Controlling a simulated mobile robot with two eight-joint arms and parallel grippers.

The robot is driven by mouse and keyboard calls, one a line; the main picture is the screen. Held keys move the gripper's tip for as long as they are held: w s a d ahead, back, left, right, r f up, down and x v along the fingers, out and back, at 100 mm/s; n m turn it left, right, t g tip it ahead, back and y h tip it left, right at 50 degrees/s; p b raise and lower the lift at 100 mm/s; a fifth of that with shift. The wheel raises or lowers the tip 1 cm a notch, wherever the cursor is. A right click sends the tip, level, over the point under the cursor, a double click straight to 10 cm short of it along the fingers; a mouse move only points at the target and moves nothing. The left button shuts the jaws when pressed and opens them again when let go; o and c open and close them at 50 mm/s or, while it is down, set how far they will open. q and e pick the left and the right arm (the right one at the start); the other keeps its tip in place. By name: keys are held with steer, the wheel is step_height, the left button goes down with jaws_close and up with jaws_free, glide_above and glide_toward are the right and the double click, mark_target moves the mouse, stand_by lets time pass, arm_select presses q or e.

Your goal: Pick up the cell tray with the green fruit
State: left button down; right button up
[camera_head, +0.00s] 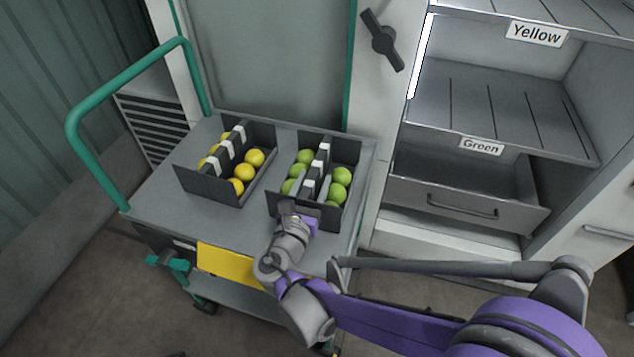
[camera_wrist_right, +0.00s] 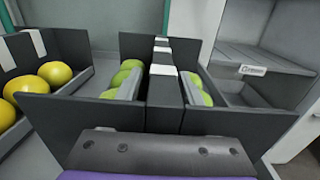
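The cell tray with green fruit (camera_head: 289,206) stands on the cart's right part; several green fruits (camera_head: 340,176) lie in two rows beside a dark central divider with white blocks. In the right wrist view the same tray (camera_wrist_right: 235,122) fills the middle, its divider (camera_wrist_right: 163,90) straight ahead. My right gripper (camera_head: 298,219) is at the tray's near wall, in line with the divider. Its dark bolted body (camera_wrist_right: 160,150) covers part of that wall. I cannot make out its fingers clearly, nor whether they grip the tray. My left gripper is not in view.
A matching tray with yellow fruit (camera_head: 207,185) stands close on the left. Both are on the grey cart top (camera_head: 160,205), which has a green handle (camera_head: 120,85). On the right is a shelf unit with labels "Yellow" (camera_head: 536,33) and "Green" (camera_head: 481,146); the shelf spaces look empty.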

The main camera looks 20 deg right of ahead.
jaws_close()
stand_by(1.2)
